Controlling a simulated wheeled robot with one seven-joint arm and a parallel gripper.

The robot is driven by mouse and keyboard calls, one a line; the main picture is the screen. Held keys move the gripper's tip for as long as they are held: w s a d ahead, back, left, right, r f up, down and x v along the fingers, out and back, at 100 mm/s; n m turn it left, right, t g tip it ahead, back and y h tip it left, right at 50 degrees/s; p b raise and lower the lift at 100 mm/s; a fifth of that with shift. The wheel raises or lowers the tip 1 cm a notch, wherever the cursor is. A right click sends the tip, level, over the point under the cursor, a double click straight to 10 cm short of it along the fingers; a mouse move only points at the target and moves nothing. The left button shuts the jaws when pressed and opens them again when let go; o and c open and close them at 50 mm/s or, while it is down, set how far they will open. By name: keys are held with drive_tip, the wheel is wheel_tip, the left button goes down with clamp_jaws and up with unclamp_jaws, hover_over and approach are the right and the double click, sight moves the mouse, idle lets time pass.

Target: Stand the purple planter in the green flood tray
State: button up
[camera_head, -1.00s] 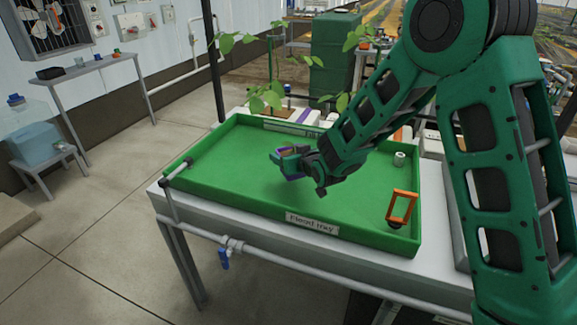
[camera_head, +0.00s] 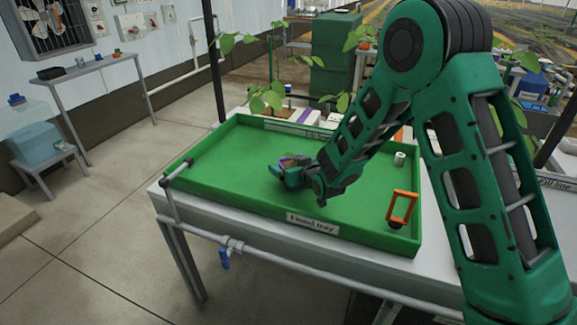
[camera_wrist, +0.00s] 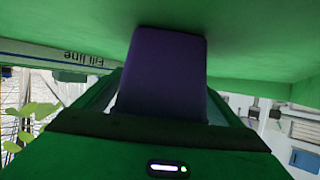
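The green flood tray (camera_head: 225,165) lies on a white-topped bench, its label on the front wall. My gripper (camera_head: 287,172) is low over the middle of its floor. The purple planter (camera_wrist: 165,70) fills the space between my green fingers in the wrist view, and its far end appears at or very near the green tray floor. In the head view only a small purple part of the planter (camera_head: 290,160) shows behind my fingers. My gripper is shut on it. Whether its base touches the floor cannot be told.
An orange frame (camera_head: 403,207) stands at the tray's front right, and a small white cup (camera_head: 400,158) near its right rear. A pipe fitting (camera_head: 177,170) sits on the left rim. The tray's left half is clear. Leafy plants rise behind the rear wall.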

drive_tip(key=shift+r, duration=0.15)
drive_tip(key=v, duration=1.2)
drive_tip(key=shift+r, duration=0.1)
